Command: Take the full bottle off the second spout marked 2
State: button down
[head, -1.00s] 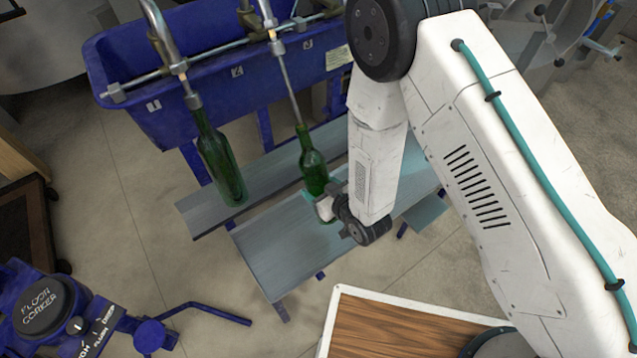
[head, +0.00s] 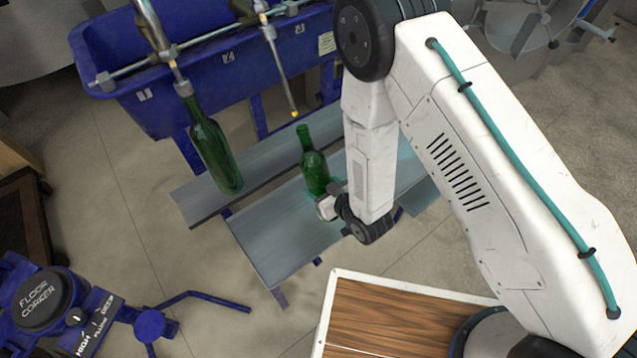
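The green bottle (head: 314,172) from the second spout stands nearly upright in the head view, its mouth a little below and right of that spout's tip. The second spout (head: 280,72) hangs free, its yellowish tip bare; the trough's second plate (head: 228,57) is behind it. My gripper (head: 318,190) is at the bottle's lower part, coming from the lower right. Teal finger parts show beside the glass, and it appears shut on the bottle. The far finger is mostly hidden. How full the bottle is cannot be told.
Another green bottle (head: 214,152) hangs on the first spout, close on the left. A third bottle (head: 243,12) is at the top edge. The blue trough (head: 130,100) stands behind. Grey shelf boards (head: 275,245) lie below. A blue floor corker (head: 50,300) stands lower left.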

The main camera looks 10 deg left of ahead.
jog(key=shift+f+v, duration=0.2)
jog(key=shift+v, duration=1.3)
jog(key=shift+f+v, duration=0.15)
jog(key=shift+v, duration=1.35)
jog(key=shift+s+d, duration=0.1)
jog(key=shift+s, duration=0.05)
